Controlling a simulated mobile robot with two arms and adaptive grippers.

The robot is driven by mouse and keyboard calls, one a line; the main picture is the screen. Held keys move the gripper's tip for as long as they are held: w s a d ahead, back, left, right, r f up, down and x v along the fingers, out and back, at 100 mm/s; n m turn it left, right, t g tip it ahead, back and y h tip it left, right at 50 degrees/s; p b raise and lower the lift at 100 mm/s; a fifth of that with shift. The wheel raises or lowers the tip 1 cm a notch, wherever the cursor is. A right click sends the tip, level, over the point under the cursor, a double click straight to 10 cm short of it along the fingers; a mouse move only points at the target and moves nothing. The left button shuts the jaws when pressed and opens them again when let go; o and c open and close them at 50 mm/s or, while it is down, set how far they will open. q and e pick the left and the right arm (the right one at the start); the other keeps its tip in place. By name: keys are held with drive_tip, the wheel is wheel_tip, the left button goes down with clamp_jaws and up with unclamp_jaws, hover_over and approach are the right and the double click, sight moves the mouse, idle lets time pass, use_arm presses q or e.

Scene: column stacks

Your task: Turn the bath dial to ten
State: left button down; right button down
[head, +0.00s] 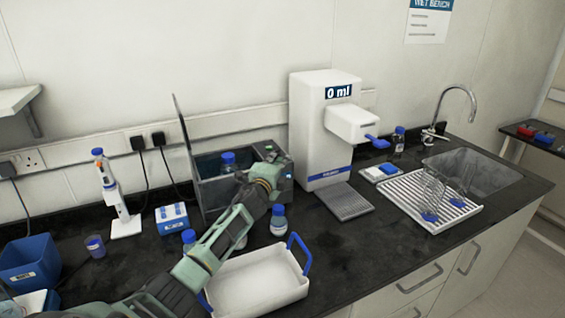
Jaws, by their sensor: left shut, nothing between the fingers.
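The bath is a grey box (204,199) against the back wall, with its dark lid (184,137) standing open on the left. A blue-capped bottle (229,162) stands in it. My left arm reaches across the bath's front, and my left gripper (277,157) is at the bath's right end. The gripper is shut with nothing in it. A small blue-lit spot (289,175) shows just below it. I cannot make out the dial or its setting; the gripper and arm cover that part. I cannot tell whether the gripper touches the bath. My right gripper is out of view.
A white dispenser (318,130) reading "0 ml" stands close right of the bath. A blue-capped bottle (278,221) and a white tray with blue handles (262,281) are in front. A pipette stand (125,225) and blue block (172,219) are left. A drying rack and sink are right.

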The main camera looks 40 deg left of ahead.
use_arm(q)
drive_tip(key=shift+a, duration=0.1)
drive_tip(key=shift+s+a+f+m+t+h, duration=0.1)
drive_tip(key=shift+s+a+m+t+h, duration=0.1)
drive_tip(key=shift+a+m+h, duration=0.4)
drive_tip(key=shift+s+a+r+m+t+h, duration=0.15)
drive_tip(key=shift+s+m+h, duration=0.2)
drive_tip(key=shift+h, duration=0.6)
drive_tip(key=shift+s+a+f+m+t+h, duration=0.15)
drive_tip(key=shift+a+m+h, duration=0.25)
drive_tip(key=shift+m+h, duration=0.25)
drive_tip(key=shift+a, duration=0.2)
drive_tip(key=shift+d, duration=0.15)
